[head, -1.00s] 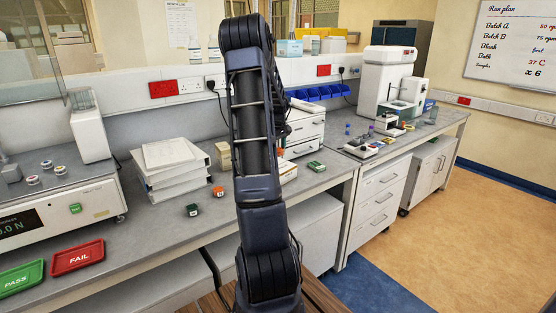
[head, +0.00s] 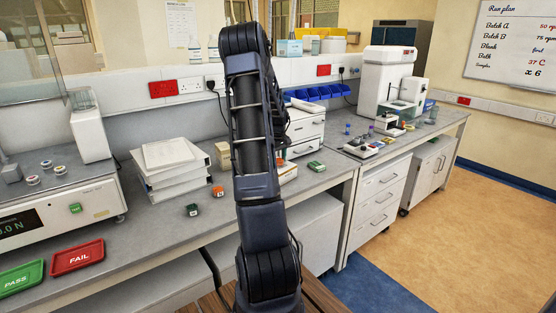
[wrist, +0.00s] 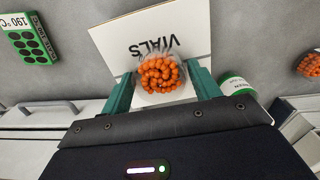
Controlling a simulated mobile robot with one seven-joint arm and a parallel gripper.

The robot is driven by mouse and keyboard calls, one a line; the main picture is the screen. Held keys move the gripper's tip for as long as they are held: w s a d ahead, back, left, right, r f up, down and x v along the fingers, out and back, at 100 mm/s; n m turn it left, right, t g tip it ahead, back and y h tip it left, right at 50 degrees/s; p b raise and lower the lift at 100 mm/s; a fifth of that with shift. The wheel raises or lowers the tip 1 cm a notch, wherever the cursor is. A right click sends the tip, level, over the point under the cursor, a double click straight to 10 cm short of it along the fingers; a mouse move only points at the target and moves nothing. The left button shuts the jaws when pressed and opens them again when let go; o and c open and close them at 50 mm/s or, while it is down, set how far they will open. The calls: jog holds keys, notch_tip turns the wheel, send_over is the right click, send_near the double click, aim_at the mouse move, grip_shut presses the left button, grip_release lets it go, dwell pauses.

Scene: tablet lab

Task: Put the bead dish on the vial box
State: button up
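In the wrist view the bead dish (wrist: 160,73), a small clear dish full of orange beads, sits between the two teal fingers of my gripper (wrist: 161,76). In the head view my arm hides the gripper and the dish.
A green-lidded pot (wrist: 237,88) stands close right of my gripper. More orange beads (wrist: 311,65) show at the far right. A green block with dark wells (wrist: 29,40) lies at the left, also on the bench in the head view (head: 315,167). White drawers are at the near side.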

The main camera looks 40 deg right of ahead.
jog(key=shift+o, duration=0.8)
jog(key=shift+r, duration=0.1)
notch_tip(320, 180, up, 12)
jog(key=s+a+r+t, duration=0.1)
jog(key=s+a+r, duration=0.1)
jog(key=a+r, duration=0.35)
jog(key=s+a+r, duration=0.1)
jog(key=a+r, duration=0.1)
jog(key=a, duration=0.6)
jog(key=s+a+r+m+t, duration=0.1)
jog(key=s+a+r, duration=0.2)
jog(key=s+a, duration=0.65)
jog(key=s+a+r+t, duration=0.15)
jog(key=s+a, duration=0.45)
jog(key=a, duration=0.6)
jog(key=s+a+f+t, duration=0.1)
jog(key=s+a+f, duration=0.1)
jog(key=s+a, duration=0.4)
jog(key=s, duration=0.4)
jog(key=shift+a+m, duration=0.3)
jog(key=shift+m, duration=0.1)
